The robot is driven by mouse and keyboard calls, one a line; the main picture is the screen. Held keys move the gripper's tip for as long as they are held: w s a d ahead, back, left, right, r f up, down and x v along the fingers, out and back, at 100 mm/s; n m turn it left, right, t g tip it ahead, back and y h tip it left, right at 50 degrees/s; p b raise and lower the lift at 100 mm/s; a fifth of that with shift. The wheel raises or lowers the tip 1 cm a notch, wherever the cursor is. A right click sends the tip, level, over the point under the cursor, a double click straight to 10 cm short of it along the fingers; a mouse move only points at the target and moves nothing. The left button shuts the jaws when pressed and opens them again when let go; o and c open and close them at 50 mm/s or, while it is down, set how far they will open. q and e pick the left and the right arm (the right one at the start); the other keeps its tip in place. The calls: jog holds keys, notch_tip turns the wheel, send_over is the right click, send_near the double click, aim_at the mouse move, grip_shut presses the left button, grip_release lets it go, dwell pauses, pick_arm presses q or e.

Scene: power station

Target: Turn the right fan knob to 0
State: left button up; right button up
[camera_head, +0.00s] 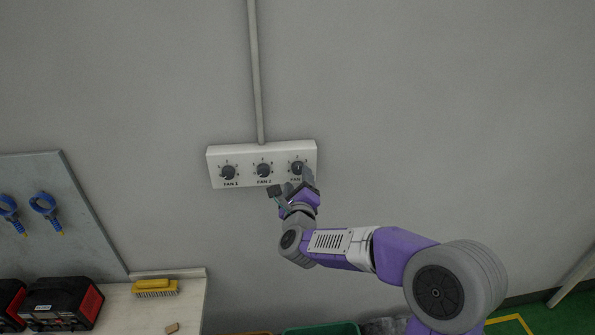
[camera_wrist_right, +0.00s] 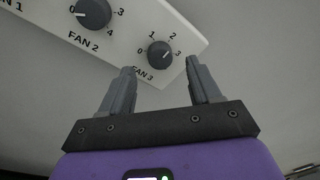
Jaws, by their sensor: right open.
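A white panel (camera_head: 245,181) on the grey wall carries three dark round knobs. The right fan knob, FAN 3 (camera_head: 298,167), is at its right end and also shows in the right wrist view (camera_wrist_right: 160,54). Its pale pointer appears to point up and right, toward 2. My right gripper (camera_head: 290,183) is just below and in front of the FAN 3 knob. In the right wrist view its two fingers (camera_wrist_right: 160,68) are spread apart and empty, with the knob beyond the gap between their tips. My left gripper is not in view.
The FAN 2 knob (camera_head: 263,170) and FAN 1 knob (camera_head: 229,172) sit to the left on the panel. A conduit (camera_head: 256,75) runs up from it. A bench with a yellow brush (camera_head: 155,287) is lower left. The wall right of the panel is clear.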

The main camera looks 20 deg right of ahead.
aim_at(297, 170)
jog(key=shift+p+x, duration=0.45)
jog(key=shift+x, duration=1.7)
jog(key=shift+c, duration=0.3)
jog(key=c, duration=1)
